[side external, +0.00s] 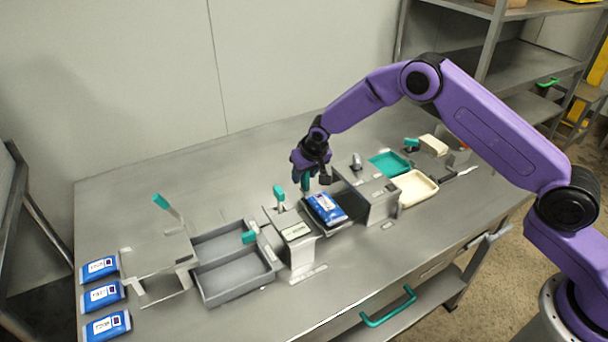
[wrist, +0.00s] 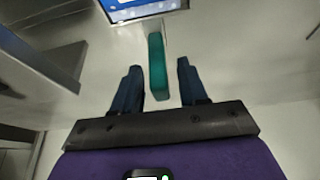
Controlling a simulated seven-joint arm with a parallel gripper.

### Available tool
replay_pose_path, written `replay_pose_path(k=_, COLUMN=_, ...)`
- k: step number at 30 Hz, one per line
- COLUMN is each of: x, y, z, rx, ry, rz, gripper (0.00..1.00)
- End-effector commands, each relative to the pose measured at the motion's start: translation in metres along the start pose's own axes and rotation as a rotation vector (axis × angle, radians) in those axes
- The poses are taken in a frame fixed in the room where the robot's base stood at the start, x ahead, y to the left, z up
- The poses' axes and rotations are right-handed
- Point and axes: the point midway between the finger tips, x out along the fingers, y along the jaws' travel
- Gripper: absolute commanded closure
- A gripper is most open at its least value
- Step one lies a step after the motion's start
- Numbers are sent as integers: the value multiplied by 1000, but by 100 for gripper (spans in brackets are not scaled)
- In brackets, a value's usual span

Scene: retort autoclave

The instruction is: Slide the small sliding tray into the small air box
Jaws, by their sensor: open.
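A blue-and-white pouch (side external: 326,208) lies between two grey metal housings, and its edge shows at the top of the wrist view (wrist: 145,8). The support below it, apparently the small sliding tray, is mostly hidden. An upright teal handle (wrist: 157,66) stands behind the pouch. My gripper (side external: 306,180) is open, with one finger on each side of this handle; in the wrist view the fingers (wrist: 159,72) show gaps to it. One grey housing (side external: 372,192) is right of the pouch, another (side external: 292,238) left; I cannot tell which is the small air box.
Two grey bins (side external: 235,275) stand left of the housings. Several blue pouches (side external: 104,296) lie at the table's left end beside a metal stand (side external: 158,252). Teal (side external: 388,164) and cream (side external: 416,188) trays are on the right. The back left of the table is clear.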

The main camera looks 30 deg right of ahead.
Motion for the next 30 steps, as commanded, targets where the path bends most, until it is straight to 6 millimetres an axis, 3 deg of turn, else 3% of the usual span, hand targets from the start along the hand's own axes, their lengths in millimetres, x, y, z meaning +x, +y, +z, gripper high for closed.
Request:
replay_pose_path(k=13, x=10, y=0, z=0, rx=0, ry=0, rz=0, gripper=57)
replay_pose_path(k=14, x=10, y=0, z=0, rx=0, ry=0, rz=0, gripper=61)
replay_pose_path(k=15, x=10, y=0, z=0, rx=0, ry=0, rz=0, gripper=74)
replay_pose_path(k=18, x=10, y=0, z=0, rx=0, ry=0, rz=0, gripper=100)
replay_pose_path(k=24, x=10, y=3, z=0, rx=1, ry=-1, rz=1, gripper=100)
replay_pose_path(k=30, x=10, y=33, z=0, rx=3, ry=-2, rz=2, gripper=100)
